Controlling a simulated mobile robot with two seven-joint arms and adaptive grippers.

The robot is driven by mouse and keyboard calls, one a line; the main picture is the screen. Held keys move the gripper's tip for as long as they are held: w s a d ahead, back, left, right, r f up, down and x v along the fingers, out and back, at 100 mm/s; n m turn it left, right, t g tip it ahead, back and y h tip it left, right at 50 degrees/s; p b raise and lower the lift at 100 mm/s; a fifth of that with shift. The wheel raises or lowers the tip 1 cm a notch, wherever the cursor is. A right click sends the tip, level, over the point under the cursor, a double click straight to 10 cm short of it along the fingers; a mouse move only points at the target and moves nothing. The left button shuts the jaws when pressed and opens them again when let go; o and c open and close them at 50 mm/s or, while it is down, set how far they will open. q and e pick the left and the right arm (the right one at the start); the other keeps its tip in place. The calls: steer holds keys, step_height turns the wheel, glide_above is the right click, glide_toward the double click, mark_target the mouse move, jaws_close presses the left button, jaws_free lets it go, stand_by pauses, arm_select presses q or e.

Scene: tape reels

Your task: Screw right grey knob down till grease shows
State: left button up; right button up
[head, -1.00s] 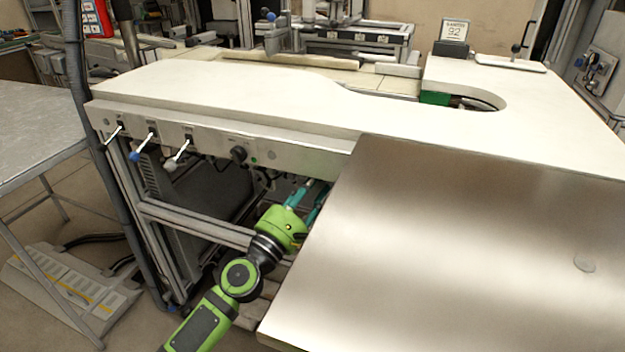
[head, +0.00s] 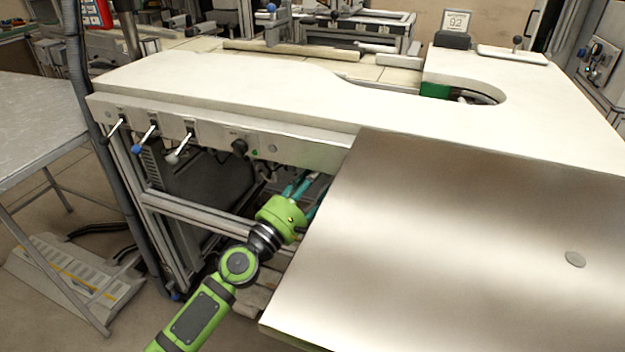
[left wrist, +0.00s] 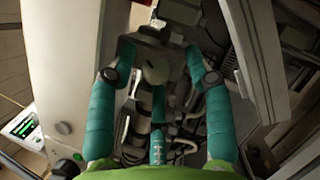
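My left gripper (head: 303,186) reaches under the white worktop, beneath the front panel; the steel plate partly hides it in the head view. In the left wrist view its teal fingers (left wrist: 158,58) are spread apart. A round grey knob (left wrist: 157,70) with a dark slot shows between them, and I see a gap on each side. I cannot tell whether this is the right one of a pair. No grease can be made out. The knob is hidden in the head view. My right gripper is in neither view.
The front panel carries levers with black, blue (head: 137,149) and grey (head: 172,158) ends and a black knob (head: 239,147). The steel plate (head: 450,240) stands right of my arm. Frame bars (head: 200,215) lie to its left. Cables and metal parts crowd the wrist view.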

arm_select(q)
steer(key=shift+a, duration=0.2)
steer(key=v, duration=1.1)
steer(key=shift+s+a, duration=0.15)
steer(key=shift+s, duration=0.2)
steer(key=shift+f, duration=0.1)
